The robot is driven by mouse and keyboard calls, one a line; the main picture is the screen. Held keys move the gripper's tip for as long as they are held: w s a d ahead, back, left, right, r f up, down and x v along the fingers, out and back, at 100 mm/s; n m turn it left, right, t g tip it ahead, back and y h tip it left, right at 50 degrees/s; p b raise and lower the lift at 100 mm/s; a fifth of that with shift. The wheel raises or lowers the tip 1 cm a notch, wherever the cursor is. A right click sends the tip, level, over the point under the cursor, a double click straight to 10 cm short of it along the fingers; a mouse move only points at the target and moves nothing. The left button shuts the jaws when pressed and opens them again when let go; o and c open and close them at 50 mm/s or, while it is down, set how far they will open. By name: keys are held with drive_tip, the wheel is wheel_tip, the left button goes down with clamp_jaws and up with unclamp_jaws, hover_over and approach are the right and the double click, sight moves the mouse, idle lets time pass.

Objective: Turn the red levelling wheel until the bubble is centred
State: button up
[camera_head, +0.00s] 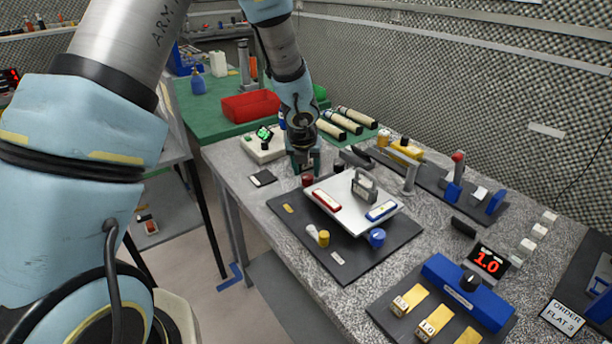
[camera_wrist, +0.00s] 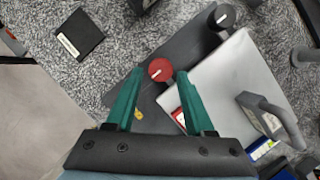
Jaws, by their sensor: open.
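The red levelling wheel (camera_head: 308,180) stands at the back left corner of a white plate (camera_head: 336,217) on a dark base board (camera_head: 289,226). In the wrist view the red wheel (camera_wrist: 159,69), with a pale mark on top, lies just beyond and between my fingertips. My gripper (camera_wrist: 155,80) is open, with green fingers on either side of the wheel's line and nothing held. My gripper (camera_head: 303,164) also shows just above the wheel in the head view. A red-framed level (camera_head: 327,200) and a blue-framed level (camera_head: 381,211) lie on the plate; their bubbles are too small to read.
A grey handled block (camera_head: 365,188) stands on the plate. A blue wheel (camera_head: 377,238) and yellow knob (camera_head: 323,238) are at the front. A dark knob (camera_wrist: 222,17) is near the right fingertip's far side. A black square (camera_wrist: 80,34) lies left on the bench.

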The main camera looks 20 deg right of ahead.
sight(308, 180)
drive_tip(key=shift+x, duration=1.3)
drive_tip(key=shift+c, duration=0.3)
clamp_jaws()
